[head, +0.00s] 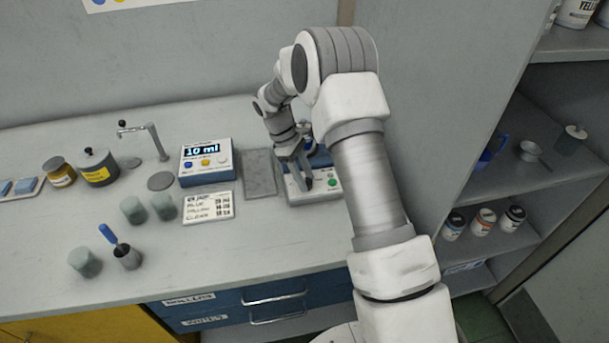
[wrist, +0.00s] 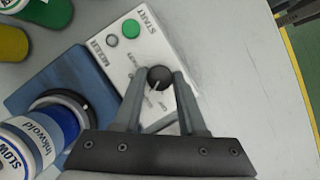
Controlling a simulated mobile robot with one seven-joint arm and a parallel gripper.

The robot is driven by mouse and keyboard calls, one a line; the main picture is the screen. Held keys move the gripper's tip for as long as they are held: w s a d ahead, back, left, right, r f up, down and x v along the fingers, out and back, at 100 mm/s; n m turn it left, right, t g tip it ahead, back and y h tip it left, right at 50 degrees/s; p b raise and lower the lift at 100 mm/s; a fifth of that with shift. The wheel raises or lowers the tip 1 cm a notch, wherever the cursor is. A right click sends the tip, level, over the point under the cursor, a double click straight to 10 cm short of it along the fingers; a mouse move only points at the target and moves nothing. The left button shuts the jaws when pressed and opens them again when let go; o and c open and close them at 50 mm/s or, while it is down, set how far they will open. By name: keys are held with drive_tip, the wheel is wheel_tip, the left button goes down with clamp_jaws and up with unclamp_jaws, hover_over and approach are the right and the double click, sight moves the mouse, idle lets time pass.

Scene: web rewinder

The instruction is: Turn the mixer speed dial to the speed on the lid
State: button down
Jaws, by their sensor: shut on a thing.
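The mixer (head: 313,186) stands on the bench, blue with a white front panel; the panel (wrist: 137,52) also shows in the wrist view with a green START button (wrist: 131,28) and a small grey lamp. The black speed dial (wrist: 158,77) has a light pointer line and sits between the fingertips of my gripper (wrist: 159,80). My gripper in the head view (head: 306,182) reaches down onto the panel and is shut on the dial. A jar with a blue band (wrist: 45,135) shows "Inkwold" and "SLOW" at the lower left of the wrist view. The dial's scale marks are too small to read.
A blue dispenser reading "10 ml" (head: 206,161) and a printed card (head: 209,207) stand left of the mixer. A grey mat (head: 260,173) lies between. Several grey-green jars (head: 133,209) and a blue-handled tool (head: 120,245) are further left. A cabinet wall (head: 421,110) rises on the right.

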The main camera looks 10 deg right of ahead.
drive_tip(key=shift+m, duration=0.6)
drive_tip(key=shift+c, duration=2.3)
unclamp_jaws()
drive_tip(key=shift+r, duration=0.15)
drive_tip(key=p+v, duration=0.2)
drive_tip(key=v, duration=1.5)
drive_tip(key=shift+w+d, duration=0.25)
drive_tip(key=shift+w, duration=0.1)
drive_tip(key=shift+r, duration=0.1)
